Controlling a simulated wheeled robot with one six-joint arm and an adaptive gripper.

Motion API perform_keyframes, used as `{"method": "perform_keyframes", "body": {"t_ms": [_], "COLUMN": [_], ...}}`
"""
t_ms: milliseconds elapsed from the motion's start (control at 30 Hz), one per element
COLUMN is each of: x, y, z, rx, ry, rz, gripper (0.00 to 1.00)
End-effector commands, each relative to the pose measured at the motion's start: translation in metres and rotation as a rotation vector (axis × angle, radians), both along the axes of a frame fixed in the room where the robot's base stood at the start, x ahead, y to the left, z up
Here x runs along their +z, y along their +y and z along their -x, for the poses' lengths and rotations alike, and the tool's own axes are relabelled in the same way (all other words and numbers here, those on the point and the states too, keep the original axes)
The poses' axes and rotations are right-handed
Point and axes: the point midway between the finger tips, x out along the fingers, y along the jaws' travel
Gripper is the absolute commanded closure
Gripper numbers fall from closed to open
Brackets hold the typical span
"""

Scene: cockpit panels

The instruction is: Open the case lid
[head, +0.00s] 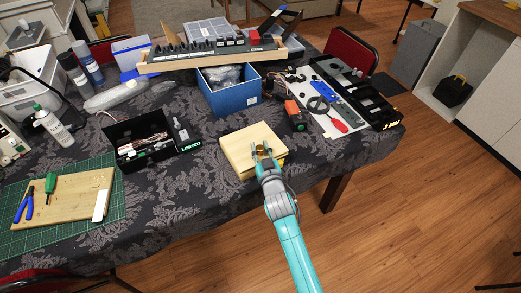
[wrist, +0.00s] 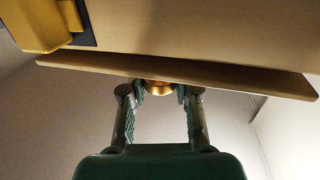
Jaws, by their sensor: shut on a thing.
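The case is a light wooden box (head: 238,152) near the front edge of the table in the head view. Its flat lid seems to lie over it; whether there is a gap beneath the lid is too small to tell. My gripper (head: 263,152) reaches it from the front right. In the wrist view the fingers of my gripper (wrist: 160,95) are on either side of a round brass knob (wrist: 160,89), shut on it. A thin wooden board (wrist: 225,76) runs just above the knob, in front of a larger wooden face (wrist: 190,28). A golden block (wrist: 38,25) shows at the top left.
A blue bin (head: 235,98) stands behind the case. A black open box (head: 120,158) with tools is to its left, and an orange-and-black tool (head: 295,115) is behind right. Patterned tablecloth is bare right of the case.

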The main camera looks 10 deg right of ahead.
Motion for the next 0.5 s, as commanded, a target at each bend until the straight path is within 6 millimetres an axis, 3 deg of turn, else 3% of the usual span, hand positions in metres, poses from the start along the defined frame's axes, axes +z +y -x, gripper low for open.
{"method": "perform_keyframes", "body": {"t_ms": [500], "x": [0.029], "y": [0.005], "z": [-0.01], "rx": [0.001], "ry": [0.166], "rz": [0.071], "gripper": [1.0]}}
